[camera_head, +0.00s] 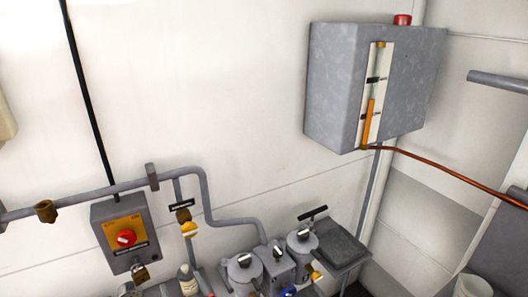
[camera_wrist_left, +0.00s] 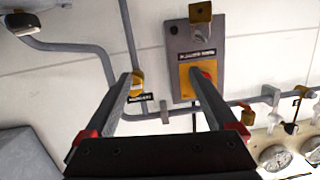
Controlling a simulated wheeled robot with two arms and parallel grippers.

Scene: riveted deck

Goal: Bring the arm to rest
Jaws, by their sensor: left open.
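My left gripper (camera_wrist_left: 166,77) shows in the left wrist view with its two long grey fingers spread apart and nothing held between them. The fingers point at the wall, which appears upside down there. The right-hand fingertip overlaps the orange plate of the grey switch box (camera_wrist_left: 182,45) and partly covers its red knob (camera_wrist_left: 206,74); I cannot tell whether they touch. The left-hand fingertip lies over a yellow fitting (camera_wrist_left: 138,84). In the head view I cannot make out either gripper. The right gripper shows in neither view.
The switch box (camera_head: 125,235) carries a padlock (camera_head: 140,273). A grey pipe (camera_head: 80,198) runs along the wall. Round canisters (camera_head: 245,273) and a flat tray (camera_head: 340,247) stand lower.

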